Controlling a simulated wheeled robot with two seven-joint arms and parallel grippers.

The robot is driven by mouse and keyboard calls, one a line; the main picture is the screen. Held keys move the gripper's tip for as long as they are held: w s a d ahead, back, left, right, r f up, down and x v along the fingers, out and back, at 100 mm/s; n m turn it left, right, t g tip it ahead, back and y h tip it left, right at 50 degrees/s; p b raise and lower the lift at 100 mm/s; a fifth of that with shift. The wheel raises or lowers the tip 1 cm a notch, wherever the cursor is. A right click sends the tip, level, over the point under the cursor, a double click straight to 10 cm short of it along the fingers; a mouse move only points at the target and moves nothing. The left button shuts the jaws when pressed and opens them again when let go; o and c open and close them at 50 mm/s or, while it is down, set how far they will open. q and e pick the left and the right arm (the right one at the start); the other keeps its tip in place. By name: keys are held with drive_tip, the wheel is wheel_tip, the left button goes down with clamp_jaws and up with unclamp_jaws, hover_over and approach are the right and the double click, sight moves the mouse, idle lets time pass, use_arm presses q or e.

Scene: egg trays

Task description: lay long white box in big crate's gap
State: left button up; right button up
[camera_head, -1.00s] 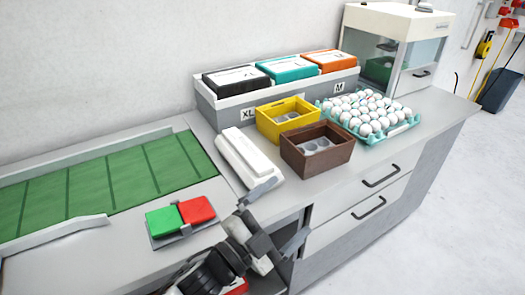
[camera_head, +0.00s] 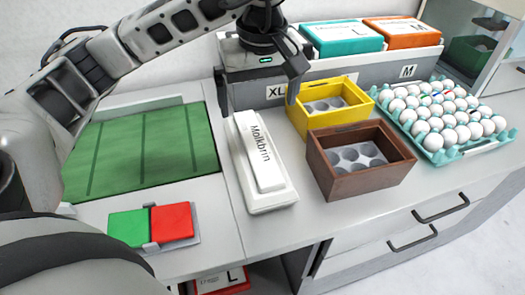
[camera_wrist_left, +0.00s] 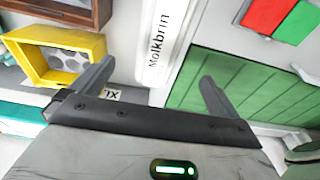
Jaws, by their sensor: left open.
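The long white box (camera_head: 262,165), with "Molkbrin" printed on its raised top, lies on the counter left of the brown crate. It also shows in the left wrist view (camera_wrist_left: 157,40). My left gripper (camera_head: 258,100) is open and points down near the box's far end, with fingers apart on either side of it in the head view. In the left wrist view the box lies between the open fingers (camera_wrist_left: 157,78). The big grey crate (camera_head: 360,78) stands behind, holding a teal and an orange box. Its left part is mostly hidden by my gripper. My right gripper is not in view.
A yellow crate (camera_head: 357,115) and a brown crate (camera_head: 318,168) stand right of the box. An egg tray (camera_head: 438,155) is farther right. Green and red blocks (camera_head: 172,221) sit front left, before a green mat (camera_head: 140,150). Counter space before the brown crate is narrow.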

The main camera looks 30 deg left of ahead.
sight(257, 143)
use_arm(q)
drive_tip(key=f, duration=0.5)
drive_tip(key=f+b, duration=0.1)
drive_tip(key=f, duration=0.2)
drive_tip(key=shift+w+a+f, duration=0.15)
drive_tip(key=shift+a+f, duration=0.05)
drive_tip(key=shift+a, duration=0.15)
drive_tip(key=shift+w+a+f+p, duration=0.15)
drive_tip(key=shift+a+f+p, duration=0.1)
drive_tip(key=shift+f, duration=1.3)
drive_tip(key=shift+w+a+f+p, duration=0.1)
drive_tip(key=shift+f+p, duration=0.15)
drive_tip(key=shift+f, duration=1.25)
drive_tip(key=c, duration=1.1)
drive_tip(key=shift+r, duration=0.15)
drive_tip(key=shift+c, duration=0.4)
drive_tip(key=shift+r, duration=0.1)
